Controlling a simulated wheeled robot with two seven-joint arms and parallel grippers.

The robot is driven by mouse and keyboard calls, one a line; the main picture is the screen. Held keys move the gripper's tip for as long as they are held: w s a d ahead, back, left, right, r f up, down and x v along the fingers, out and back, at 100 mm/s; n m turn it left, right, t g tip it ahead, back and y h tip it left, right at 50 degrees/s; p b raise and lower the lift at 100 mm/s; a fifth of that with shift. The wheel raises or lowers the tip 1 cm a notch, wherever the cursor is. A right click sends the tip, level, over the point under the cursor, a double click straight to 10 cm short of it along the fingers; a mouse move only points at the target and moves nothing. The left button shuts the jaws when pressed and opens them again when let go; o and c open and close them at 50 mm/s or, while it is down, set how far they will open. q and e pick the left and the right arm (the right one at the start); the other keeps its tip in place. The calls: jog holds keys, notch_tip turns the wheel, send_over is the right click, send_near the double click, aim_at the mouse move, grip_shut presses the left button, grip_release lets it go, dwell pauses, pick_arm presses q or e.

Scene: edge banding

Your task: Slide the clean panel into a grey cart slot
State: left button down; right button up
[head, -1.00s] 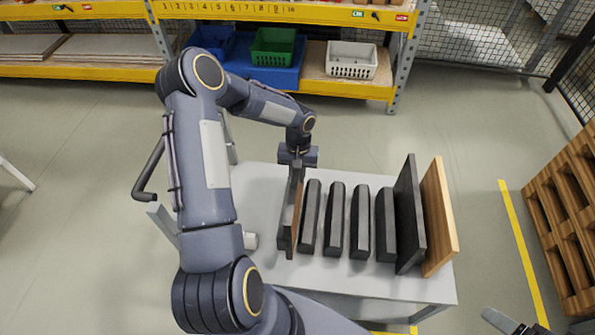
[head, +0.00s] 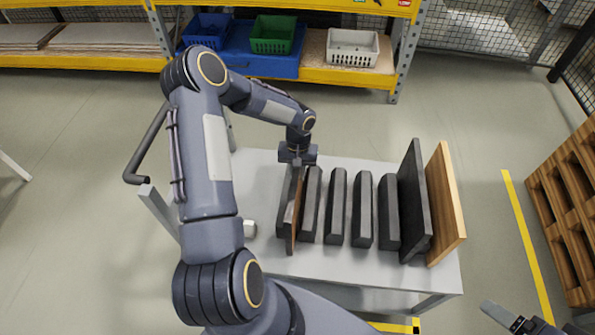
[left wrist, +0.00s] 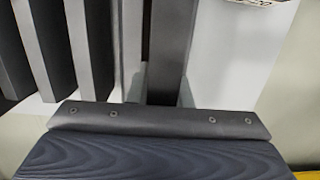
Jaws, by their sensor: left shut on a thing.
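My left gripper (head: 297,158) is shut on a thin panel with a brown face (head: 294,222). The panel stands upright between the two leftmost dark dividers of the grey cart (head: 275,264). The head view does not clearly show whether its lower edge touches the slot floor. In the left wrist view, a dark wood-grained surface (left wrist: 150,162) fills the bottom, below a grey bar with screws; the cart's dividers (left wrist: 172,45) show beyond. My right gripper (head: 521,326) is only partly in view at the bottom right; its opening is unclear.
Several more dark dividers (head: 335,208) stand to the right. A tall black panel (head: 412,205) and a light wood panel (head: 443,205) stand at the cart's right end. A small white block (head: 250,228) lies left of the slots. A wooden pallet (head: 568,205) stands at far right.

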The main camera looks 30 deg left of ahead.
pick_arm(q)
jog(key=shift+w, duration=0.1)
jog(key=c, duration=1.3)
grip_release()
jog(key=shift+o, duration=0.3)
